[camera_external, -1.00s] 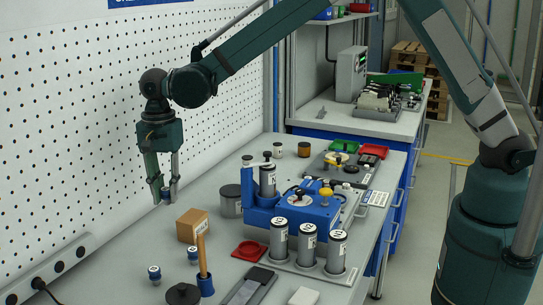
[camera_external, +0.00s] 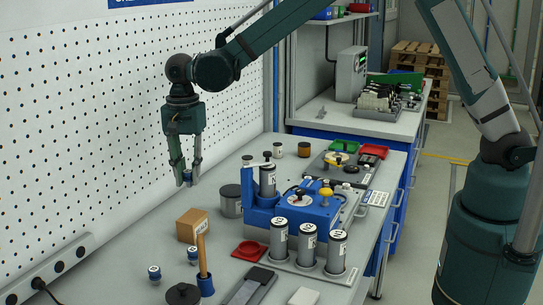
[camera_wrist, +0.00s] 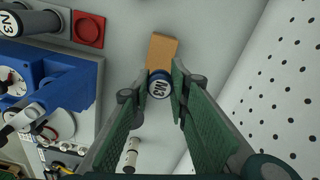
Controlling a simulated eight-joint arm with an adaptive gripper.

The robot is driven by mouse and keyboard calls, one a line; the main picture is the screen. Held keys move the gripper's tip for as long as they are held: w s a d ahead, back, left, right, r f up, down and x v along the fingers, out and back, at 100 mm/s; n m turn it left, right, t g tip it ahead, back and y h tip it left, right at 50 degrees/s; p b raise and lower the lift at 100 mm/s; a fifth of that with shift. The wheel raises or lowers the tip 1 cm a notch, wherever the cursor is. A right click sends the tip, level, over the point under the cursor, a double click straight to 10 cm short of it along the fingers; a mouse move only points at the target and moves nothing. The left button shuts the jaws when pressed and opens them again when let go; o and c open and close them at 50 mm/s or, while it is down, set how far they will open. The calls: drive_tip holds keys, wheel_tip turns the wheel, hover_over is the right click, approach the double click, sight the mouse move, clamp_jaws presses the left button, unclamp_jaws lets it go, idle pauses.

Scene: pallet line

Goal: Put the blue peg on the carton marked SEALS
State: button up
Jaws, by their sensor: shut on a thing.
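My gripper (camera_external: 187,180) is shut on a small blue peg (camera_external: 187,175), held in the air between its fingertips. The peg also shows in the wrist view (camera_wrist: 160,85), with its round white marked top facing the camera. A brown carton (camera_external: 188,226) stands on the bench, below the gripper in the external view. A pale label shows on its right side, too small to read. In the wrist view the carton (camera_wrist: 163,47) lies just beyond the peg, partly covered by it. The peg looks above and apart from it.
Two blue pegs with white tops (camera_external: 154,273) (camera_external: 192,255) stand in front of the carton. A wooden-handled tool (camera_external: 202,254) rises beside it. A grey cylinder (camera_external: 230,202) and blue fixture (camera_external: 290,215) are to the right. The pegboard wall (camera_external: 100,130) is at left.

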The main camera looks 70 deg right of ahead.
sight(189, 185)
drive_tip(key=shift+f, duration=2.8)
drive_tip(key=shift+f, duration=1.9)
drive_tip(key=shift+f, duration=0.15)
drive_tip(key=o, duration=0.9)
drive_tip(key=shift+r+p, duration=0.2)
drive_tip(key=shift+p, duration=0.1)
drive_tip(key=shift+r, duration=6)
